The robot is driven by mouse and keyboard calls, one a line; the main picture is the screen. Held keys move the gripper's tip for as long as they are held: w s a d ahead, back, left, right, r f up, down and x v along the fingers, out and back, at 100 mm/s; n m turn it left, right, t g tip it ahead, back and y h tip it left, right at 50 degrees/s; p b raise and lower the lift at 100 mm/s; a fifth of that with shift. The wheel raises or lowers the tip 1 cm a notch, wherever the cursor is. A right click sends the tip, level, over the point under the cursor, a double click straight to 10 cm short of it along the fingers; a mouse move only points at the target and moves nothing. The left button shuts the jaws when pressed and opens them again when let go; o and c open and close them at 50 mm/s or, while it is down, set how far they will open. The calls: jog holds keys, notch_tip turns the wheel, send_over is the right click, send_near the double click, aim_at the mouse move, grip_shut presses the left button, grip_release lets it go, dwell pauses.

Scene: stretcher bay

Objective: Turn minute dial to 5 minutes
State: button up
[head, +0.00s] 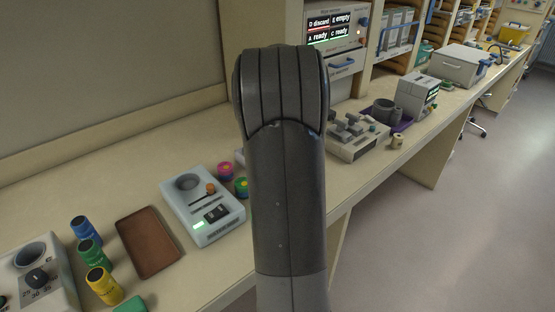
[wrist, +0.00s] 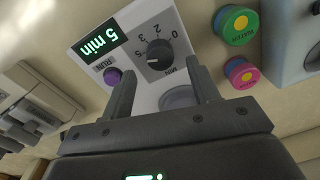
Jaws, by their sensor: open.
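The minute dial (wrist: 158,54) is a dark round knob on a white device (wrist: 152,88) in the wrist view. Figures stand around it, with MIN beside it. A pale mark on the knob lies towards its lower left. The green display (wrist: 99,40) reads 5 min. In the head view my arm hides the gripper and the dial.
Pink (wrist: 241,73) and green WATER (wrist: 236,25) capped containers stand right of the device in the wrist view. The head view shows a white instrument (head: 203,207), a brown tray (head: 149,242) and several coloured vials on the left bench.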

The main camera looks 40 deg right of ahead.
notch_tip(320, 180, up, 7)
jog(key=shift+d, duration=0.15)
dwell(0.4)
jog(key=s+a+r+n+t, duration=0.1)
jog(key=s+a+r, duration=0.2)
jog(key=a, duration=0.8)
jog(key=s+a+r+t, duration=0.2)
jog(key=s+a+r, duration=0.15)
jog(key=a, duration=0.65)
jog(key=s+a+f+n+t, duration=0.1)
jog(key=s+a+f, duration=0.3)
jog(key=s+a, duration=0.9)
jog(key=shift+n+t+h, duration=0.3)
jog(key=shift+t, duration=0.4)
